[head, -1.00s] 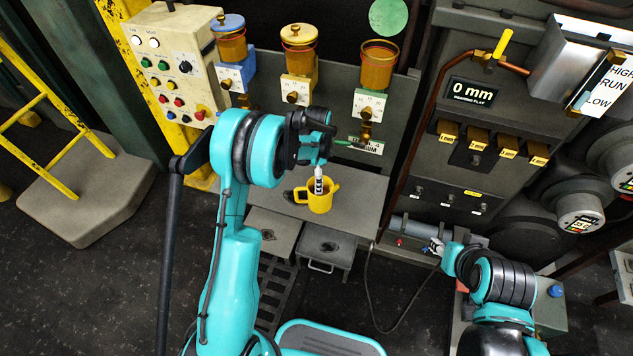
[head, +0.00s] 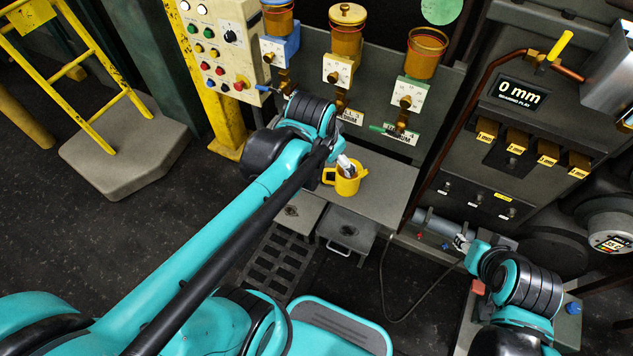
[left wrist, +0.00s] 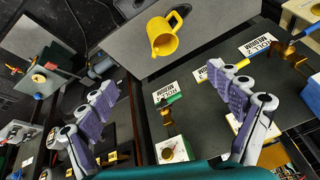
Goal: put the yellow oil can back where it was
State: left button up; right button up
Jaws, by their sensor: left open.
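The yellow oil can (head: 347,183), an open-topped mug-like can with a side handle, stands on the grey shelf (head: 390,187) below the oil reservoirs. My left gripper (head: 345,165) is just above and behind it in the head view, partly covering its mouth. In the left wrist view the oil can (left wrist: 162,38) shows beyond the open fingers of my left gripper (left wrist: 162,82), with nothing between them and the can apart from them. My right gripper (head: 463,242) is at the right beside a grey cylinder; its jaws are too small to read.
Three amber reservoirs with valves hang above the shelf, including a yellow-lidded one (head: 346,40) and an open one (head: 424,55). A button panel (head: 218,45) is at the left. A drawer (head: 345,232) sits below the shelf.

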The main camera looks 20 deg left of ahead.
pick_arm(q)
jog(key=s+n+t, duration=0.2)
jog(key=s+n, duration=0.2)
jog(key=s, duration=0.4)
jog(key=shift+s+f, duration=0.2)
jog(key=shift+f, duration=0.15)
jog(key=shift+d, duration=0.1)
dwell(0.5)
